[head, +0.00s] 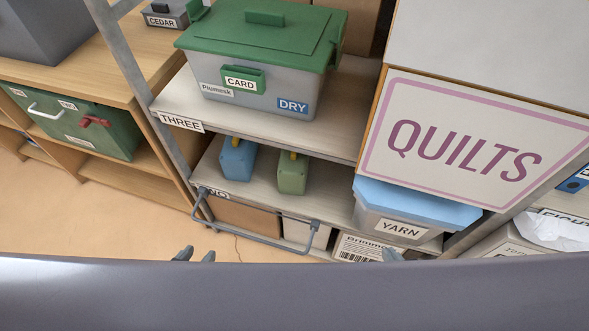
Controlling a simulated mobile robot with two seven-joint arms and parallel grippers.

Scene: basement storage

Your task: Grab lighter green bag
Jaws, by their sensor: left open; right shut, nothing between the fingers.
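A lighter green bag-like item (292,173) with a yellow top piece stands upright on the middle shelf (325,177), beside a similar blue item (238,159). My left gripper (195,255) shows only its fingertips above my grey body edge. They are apart and empty, below and left of the green item. My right gripper (392,255) shows only its tip, close together, in front of the lower boxes and right of the green item. Neither gripper touches the green item. The rest of both arms is hidden.
A grey box with green lid (262,75) stands on the shelf above. A yarn bin (400,225) is to the right, below a quilts sign (470,140). A grey rail (270,243) crosses the lower front. Floor at left (90,215) is clear.

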